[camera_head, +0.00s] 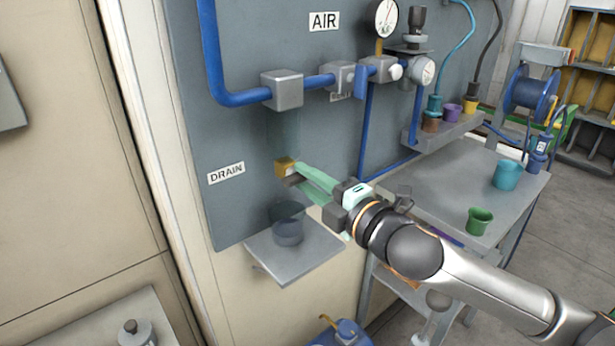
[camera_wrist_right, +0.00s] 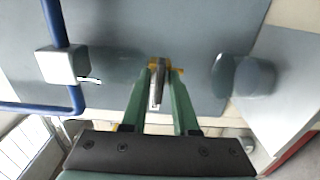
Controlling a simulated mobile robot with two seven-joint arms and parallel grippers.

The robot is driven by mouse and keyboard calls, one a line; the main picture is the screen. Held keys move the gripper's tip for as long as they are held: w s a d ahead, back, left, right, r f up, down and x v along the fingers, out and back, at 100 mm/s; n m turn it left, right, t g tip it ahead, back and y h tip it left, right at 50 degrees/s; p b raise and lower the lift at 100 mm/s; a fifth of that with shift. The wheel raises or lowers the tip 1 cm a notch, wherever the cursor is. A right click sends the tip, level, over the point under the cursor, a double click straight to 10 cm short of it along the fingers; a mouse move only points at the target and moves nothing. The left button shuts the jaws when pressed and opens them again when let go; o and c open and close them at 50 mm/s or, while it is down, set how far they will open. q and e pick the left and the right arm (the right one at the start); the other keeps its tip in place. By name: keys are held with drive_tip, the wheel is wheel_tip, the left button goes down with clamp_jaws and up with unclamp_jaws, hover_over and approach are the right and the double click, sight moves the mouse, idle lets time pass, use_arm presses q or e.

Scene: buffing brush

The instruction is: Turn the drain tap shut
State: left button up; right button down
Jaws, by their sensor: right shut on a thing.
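The drain tap (camera_head: 284,165) is a small brass-yellow fitting on the grey panel, right of the DRAIN label (camera_head: 226,173). My right gripper (camera_head: 297,176) reaches it from the right with its green fingers. In the right wrist view, the tap's grey lever (camera_wrist_right: 157,88) lies between the two fingers and the brass body (camera_wrist_right: 178,70) shows behind the tips. The gripper is shut on the lever. The fingers partly cover the tap in the head view, so the lever's exact angle is hard to tell. My left gripper is not in view.
A dark see-through cup (camera_head: 288,229) stands on a small grey shelf (camera_head: 312,258) below the tap. Blue pipes (camera_head: 236,98) and grey blocks run above. At right, a grey table (camera_head: 432,184) holds a green cup (camera_head: 479,221) and a teal cup (camera_head: 507,174).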

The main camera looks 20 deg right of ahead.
idle(0.4)
drive_tip(key=c, duration=0.9)
unclamp_jaws()
drive_tip(key=shift+s, duration=0.1)
drive_tip(key=p+v, duration=0.7)
drive_tip(key=v, duration=0.5)
drive_tip(key=shift+s+p, duration=0.15)
drive_tip(key=shift+p, duration=0.15)
drive_tip(key=shift+d, duration=0.1)
